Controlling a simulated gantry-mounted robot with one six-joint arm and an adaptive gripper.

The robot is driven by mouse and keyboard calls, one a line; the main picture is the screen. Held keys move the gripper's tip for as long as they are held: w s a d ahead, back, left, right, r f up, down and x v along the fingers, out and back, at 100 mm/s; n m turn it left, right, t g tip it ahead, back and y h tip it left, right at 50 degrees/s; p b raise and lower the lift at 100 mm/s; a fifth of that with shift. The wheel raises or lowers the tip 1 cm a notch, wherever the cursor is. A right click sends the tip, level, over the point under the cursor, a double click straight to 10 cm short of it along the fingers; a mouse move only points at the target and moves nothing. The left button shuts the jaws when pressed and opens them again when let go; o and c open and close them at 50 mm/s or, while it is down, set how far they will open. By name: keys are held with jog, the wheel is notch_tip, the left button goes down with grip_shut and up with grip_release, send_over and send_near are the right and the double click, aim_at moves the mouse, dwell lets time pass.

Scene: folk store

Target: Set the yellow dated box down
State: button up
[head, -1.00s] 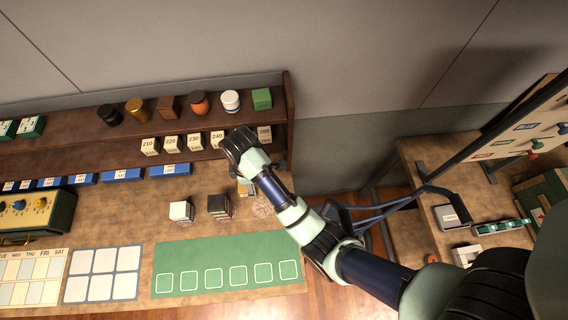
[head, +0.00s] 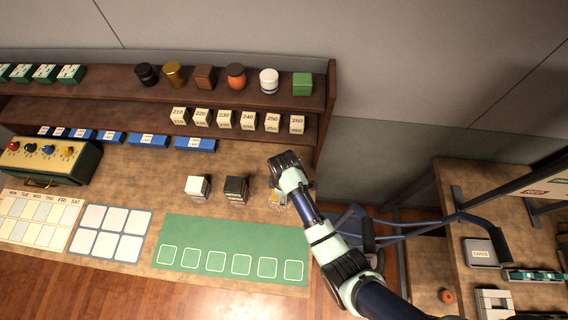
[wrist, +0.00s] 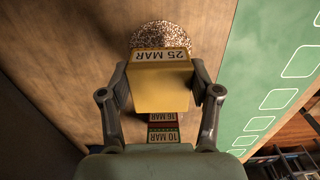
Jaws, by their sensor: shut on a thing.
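The yellow box (wrist: 160,90), labelled 25 MAR, sits between the two fingers of my gripper (wrist: 162,82) in the wrist view. The gripper is shut on its sides. In the head view, part of the yellow box (head: 278,196) shows below my wrist, low over the tabletop and right of the dark box (head: 236,189) and the white box (head: 199,187). The fingers are mostly hidden there. I cannot tell whether the held box touches the table. Labels 16 MAR (wrist: 163,117) and 10 MAR (wrist: 163,136) show beyond it in the wrist view.
A speckled round thing (wrist: 161,36) lies beside the held box in the wrist view. A green mat (head: 232,247) with outlined squares lies at the table's front. A shelf (head: 210,104) with numbered boxes stands behind. The table's right edge is close.

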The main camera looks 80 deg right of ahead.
jog(key=shift+f+b, duration=0.3)
jog(key=shift+f, duration=1.6)
jog(key=shift+f, duration=0.1)
jog(key=o, duration=1.2)
notch_tip(320, 180, up, 12)
jog(key=shift+r+p, duration=0.1)
jog(key=shift+p, duration=0.8)
